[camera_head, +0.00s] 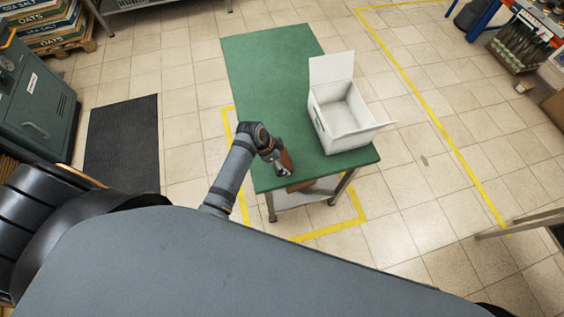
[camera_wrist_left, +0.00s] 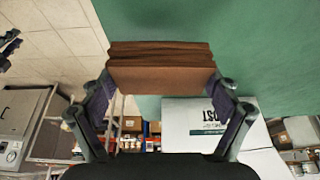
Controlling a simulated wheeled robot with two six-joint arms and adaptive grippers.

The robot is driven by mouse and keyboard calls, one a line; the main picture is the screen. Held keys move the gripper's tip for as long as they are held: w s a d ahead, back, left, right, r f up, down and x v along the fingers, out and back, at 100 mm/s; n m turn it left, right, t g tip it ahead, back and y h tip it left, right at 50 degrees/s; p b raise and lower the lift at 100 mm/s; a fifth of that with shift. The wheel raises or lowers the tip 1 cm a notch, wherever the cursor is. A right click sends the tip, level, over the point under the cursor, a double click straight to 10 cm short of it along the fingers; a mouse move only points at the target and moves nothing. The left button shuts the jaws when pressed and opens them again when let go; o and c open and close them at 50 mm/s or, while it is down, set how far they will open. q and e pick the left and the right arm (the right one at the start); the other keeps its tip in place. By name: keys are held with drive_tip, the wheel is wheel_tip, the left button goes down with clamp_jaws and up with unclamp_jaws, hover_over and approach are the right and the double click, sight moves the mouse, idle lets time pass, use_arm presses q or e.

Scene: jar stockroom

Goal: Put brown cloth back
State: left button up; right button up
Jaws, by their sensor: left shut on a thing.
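The brown cloth (camera_wrist_left: 160,78), folded in layers, is between the two fingers of my left gripper (camera_wrist_left: 163,92) in the left wrist view. In the head view my left gripper (camera_head: 284,170) is shut on the cloth (camera_head: 287,160) at the near edge of the green table (camera_head: 262,85), left of the white box. The gripper hides part of the cloth there. I cannot tell whether the cloth touches the table. My right gripper is not in view.
An open white box (camera_head: 338,116) with raised flaps stands on the table's right side. The table's far left part is bare. A dark mat (camera_head: 121,145) lies on the floor left of the table, and a green cabinet (camera_head: 35,105) stands further left.

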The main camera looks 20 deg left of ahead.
sight(282, 163)
use_arm(q)
drive_tip(key=shift+w+d+f, duration=0.15)
drive_tip(key=shift+w+f, duration=0.05)
drive_tip(key=shift+f, duration=0.05)
wheel_tip(282, 163, down, 3)
drive_tip(key=shift+s+r, duration=0.1)
drive_tip(key=shift+r, duration=0.1)
drive_tip(key=shift+f, duration=0.2)
drive_tip(key=o, duration=0.9)
drive_tip(key=shift+f, duration=0.1)
drive_tip(key=shift+c, duration=0.2)
